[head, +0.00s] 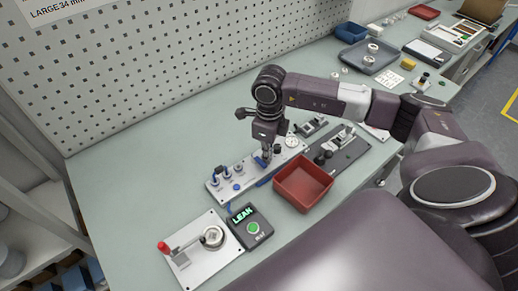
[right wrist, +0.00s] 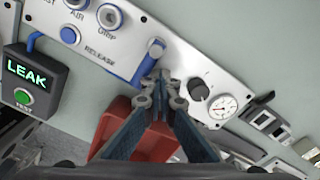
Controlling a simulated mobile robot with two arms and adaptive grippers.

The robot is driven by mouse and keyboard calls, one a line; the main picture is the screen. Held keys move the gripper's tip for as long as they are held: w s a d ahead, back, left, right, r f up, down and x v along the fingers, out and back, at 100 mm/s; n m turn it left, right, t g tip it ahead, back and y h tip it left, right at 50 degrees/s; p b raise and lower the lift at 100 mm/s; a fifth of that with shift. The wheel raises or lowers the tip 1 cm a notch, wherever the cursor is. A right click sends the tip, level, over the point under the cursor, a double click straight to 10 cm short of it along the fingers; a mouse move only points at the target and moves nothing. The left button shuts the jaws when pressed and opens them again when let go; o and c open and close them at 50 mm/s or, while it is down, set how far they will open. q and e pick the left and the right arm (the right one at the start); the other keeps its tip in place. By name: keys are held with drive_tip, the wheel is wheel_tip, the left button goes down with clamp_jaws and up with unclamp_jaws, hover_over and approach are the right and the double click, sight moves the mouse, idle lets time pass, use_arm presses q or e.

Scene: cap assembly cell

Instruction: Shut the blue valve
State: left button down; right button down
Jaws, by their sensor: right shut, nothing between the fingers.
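The blue valve shows in the right wrist view as a blue lever (right wrist: 146,68) on a round metal pivot (right wrist: 156,46), slanting down and left to the lower edge of the light grey panel (right wrist: 190,60). In the head view the panel (head: 219,195) lies on the bench, with the valve partly hidden by my gripper. My right gripper (right wrist: 163,78) is shut and empty. Its fingertips are close to the right side of the lever's lower end; I cannot tell whether they touch. In the head view the right gripper (head: 267,156) points down over the panel. My left gripper is not in view.
A red bin (head: 303,184) stands close in front of the panel. A black box (head: 250,226) with a green LEAK display and green button is at the panel's left end. A plate with a red-knobbed lever (head: 185,247) lies left of it. The bench behind the panel is clear.

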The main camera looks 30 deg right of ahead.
drive_tip(key=shift+s, duration=0.3)
wheel_tip(320, 180, up, 7)
drive_tip(key=p, duration=0.3)
drive_tip(key=shift+p, duration=0.35)
idle(0.4)
